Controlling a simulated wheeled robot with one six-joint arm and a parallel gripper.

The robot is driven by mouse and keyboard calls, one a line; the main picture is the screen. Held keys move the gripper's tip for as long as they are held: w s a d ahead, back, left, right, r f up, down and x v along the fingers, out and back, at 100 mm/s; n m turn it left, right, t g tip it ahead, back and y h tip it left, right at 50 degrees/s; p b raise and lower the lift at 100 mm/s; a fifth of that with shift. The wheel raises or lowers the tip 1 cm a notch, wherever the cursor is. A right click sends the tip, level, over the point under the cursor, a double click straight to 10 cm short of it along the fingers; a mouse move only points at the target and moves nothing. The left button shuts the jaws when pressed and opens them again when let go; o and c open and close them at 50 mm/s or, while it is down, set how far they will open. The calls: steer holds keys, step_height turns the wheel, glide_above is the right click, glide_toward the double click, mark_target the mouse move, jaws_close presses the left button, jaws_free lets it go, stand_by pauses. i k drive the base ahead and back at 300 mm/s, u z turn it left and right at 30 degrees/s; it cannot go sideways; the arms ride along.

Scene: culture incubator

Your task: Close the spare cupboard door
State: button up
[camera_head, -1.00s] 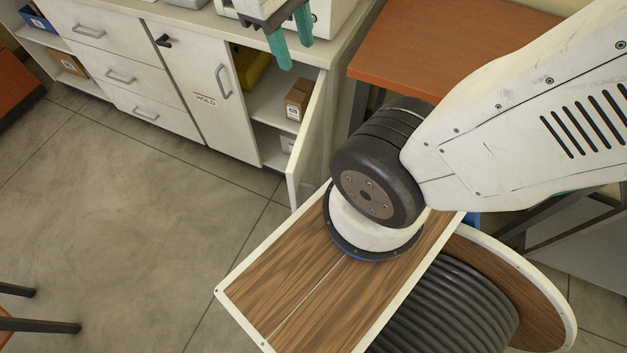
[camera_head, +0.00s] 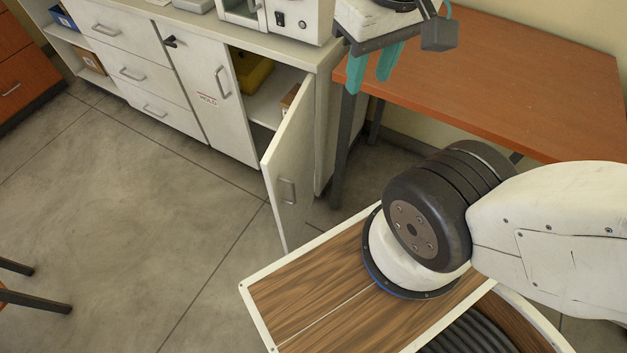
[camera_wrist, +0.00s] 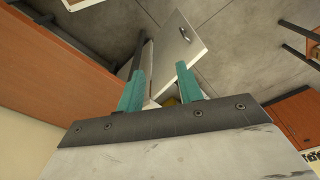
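The open cupboard door (camera_head: 291,160) is a pale panel with a grey bar handle (camera_head: 287,191). It stands swung out from the right end of the cabinet, its outer face turned to the right. In the wrist view the door (camera_wrist: 188,58) and its handle (camera_wrist: 184,33) lie beyond the fingertips. My gripper (camera_head: 370,86) has two teal fingers, apart with nothing between them. It appears right of the door in the head view, near the worktop's right end. In the wrist view my gripper (camera_wrist: 160,72) shows the same gap. The door's inner face is hidden.
A shut door with a red-lettered label (camera_head: 208,98) sits left of the opening. A yellow item (camera_head: 254,75) is inside. An orange-brown table (camera_head: 500,75) stands right of the cabinet. The floor (camera_head: 120,220) before the cabinet is clear.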

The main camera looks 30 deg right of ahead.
mark_target(287, 163)
steer(key=z, duration=0.05)
steer(key=i, duration=0.45)
steer(key=u, duration=0.4)
steer(key=k, duration=0.8)
steer(key=z, duration=1.05)
